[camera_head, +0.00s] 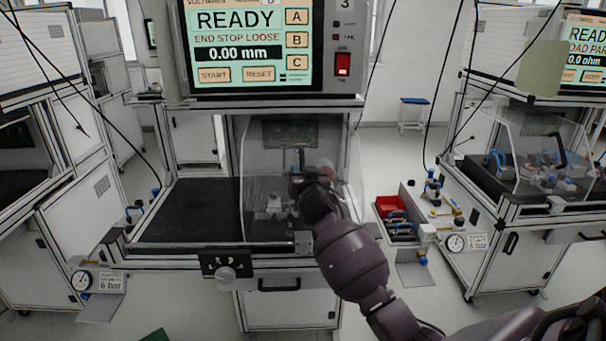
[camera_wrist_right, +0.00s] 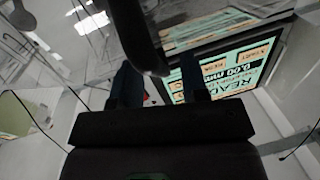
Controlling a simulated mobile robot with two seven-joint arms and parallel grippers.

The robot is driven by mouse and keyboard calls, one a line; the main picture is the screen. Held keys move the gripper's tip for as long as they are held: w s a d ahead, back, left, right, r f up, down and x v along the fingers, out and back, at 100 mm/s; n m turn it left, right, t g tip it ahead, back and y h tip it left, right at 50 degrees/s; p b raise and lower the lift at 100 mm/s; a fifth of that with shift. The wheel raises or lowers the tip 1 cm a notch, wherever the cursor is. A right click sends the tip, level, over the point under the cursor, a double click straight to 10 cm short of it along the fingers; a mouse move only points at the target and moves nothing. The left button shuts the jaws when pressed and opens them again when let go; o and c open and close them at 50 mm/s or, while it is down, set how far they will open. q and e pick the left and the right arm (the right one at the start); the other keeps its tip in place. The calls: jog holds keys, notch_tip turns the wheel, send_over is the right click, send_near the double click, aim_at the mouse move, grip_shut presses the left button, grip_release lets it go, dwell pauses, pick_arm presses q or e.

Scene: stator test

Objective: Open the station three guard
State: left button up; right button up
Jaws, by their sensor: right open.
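The station three guard (camera_head: 262,215) is a clear panel over the right half of the station's work bay, in front of a fixture. Its dark upright handle (camera_head: 302,157) shows just above my right gripper (camera_head: 298,180). In the right wrist view the fingers of my right gripper (camera_wrist_right: 160,82) are apart. A dark curved bar, which looks like the handle (camera_wrist_right: 138,35), runs down toward the gap between them. I cannot tell whether it touches a finger. My left gripper is not in view.
The station screen (camera_head: 250,45) reads READY and END STOP LOOSE, above the bay. A dark mat (camera_head: 190,210) lies bare on the left. A knob panel (camera_head: 226,268) sticks out at the front edge. A red bin (camera_head: 390,205) stands to the right.

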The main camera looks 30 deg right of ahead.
jog(key=shift+w+d, duration=0.1)
jog(key=shift+w, duration=0.15)
jog(key=shift+c, duration=0.4)
grip_shut()
